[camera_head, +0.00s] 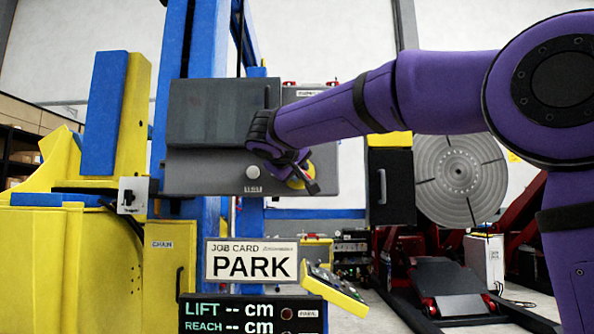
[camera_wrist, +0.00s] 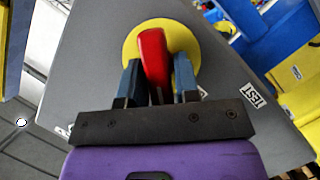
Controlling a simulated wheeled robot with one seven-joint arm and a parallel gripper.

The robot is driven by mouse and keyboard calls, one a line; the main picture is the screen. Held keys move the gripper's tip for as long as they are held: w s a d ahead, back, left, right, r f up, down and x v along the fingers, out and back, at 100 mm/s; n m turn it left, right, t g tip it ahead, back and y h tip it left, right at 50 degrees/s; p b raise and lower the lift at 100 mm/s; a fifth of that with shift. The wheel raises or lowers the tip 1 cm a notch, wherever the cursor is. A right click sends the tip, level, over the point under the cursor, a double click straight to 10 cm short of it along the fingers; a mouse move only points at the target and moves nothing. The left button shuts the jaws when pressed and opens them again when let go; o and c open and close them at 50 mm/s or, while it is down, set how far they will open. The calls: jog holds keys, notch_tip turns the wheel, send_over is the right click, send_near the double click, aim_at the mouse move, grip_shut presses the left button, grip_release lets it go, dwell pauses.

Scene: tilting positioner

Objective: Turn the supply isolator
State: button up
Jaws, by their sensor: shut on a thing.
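The supply isolator shows in the wrist view as a red handle (camera_wrist: 153,57) on a round yellow plate (camera_wrist: 131,42), set on a grey panel. My gripper (camera_wrist: 156,78) has its two blue-grey fingers on either side of the red handle and is shut on it. In the head view my gripper (camera_head: 307,180) is at the lower right of the grey control box (camera_head: 210,176). Part of the yellow plate (camera_head: 300,172) shows behind it there, and the handle is mostly hidden. In the wrist view the handle lies nearly upright, leaning slightly.
A pale round button (camera_head: 252,172) sits left of my gripper on the box. A "PARK" job card (camera_head: 251,261) and a display with "LIFT -- cm" (camera_head: 248,311) are below. A blue column (camera_head: 172,75) stands behind. A grey slotted disc (camera_head: 460,178) is at right.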

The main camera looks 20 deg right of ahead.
jog(key=n+h, duration=0.1)
jog(key=n, duration=0.2)
jog(key=shift+a+f+n+h, duration=0.1)
jog(key=shift+f+n+h, duration=0.1)
jog(key=shift+n+h, duration=0.15)
jog(key=shift+f+n+t+h, duration=0.1)
jog(key=shift+n+t+h, duration=0.45)
jog(key=shift+n, duration=0.8)
jog(key=o, duration=0.8)
jog(key=shift+c, duration=0.2)
jog(key=v, duration=1)
jog(key=shift+s+a, duration=0.3)
